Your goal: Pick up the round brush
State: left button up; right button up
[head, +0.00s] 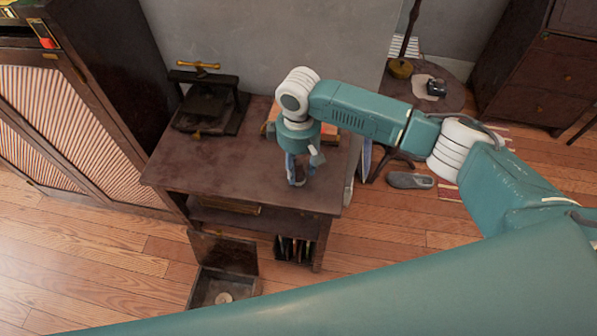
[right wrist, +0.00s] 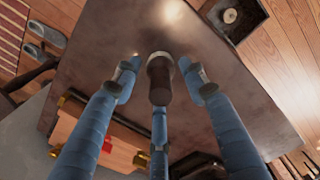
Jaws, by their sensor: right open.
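The round brush (right wrist: 160,78) shows in the right wrist view as a dark brown, rounded handle with a pale band at its far end. It stands over the dark table top (head: 240,175), between the fingers of my right gripper (right wrist: 160,90). The three blue fingers are spread around it with gaps, so the gripper is open. My left gripper is not in view.
A dark press (head: 207,103) stands at the table's back left. A wooden box (right wrist: 95,135) with a red item lies near the gripper. An open crate (head: 225,285) is on the floor in front. Grey shoes (head: 410,180) lie at right. The table's left middle is clear.

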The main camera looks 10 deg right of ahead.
grip_shut()
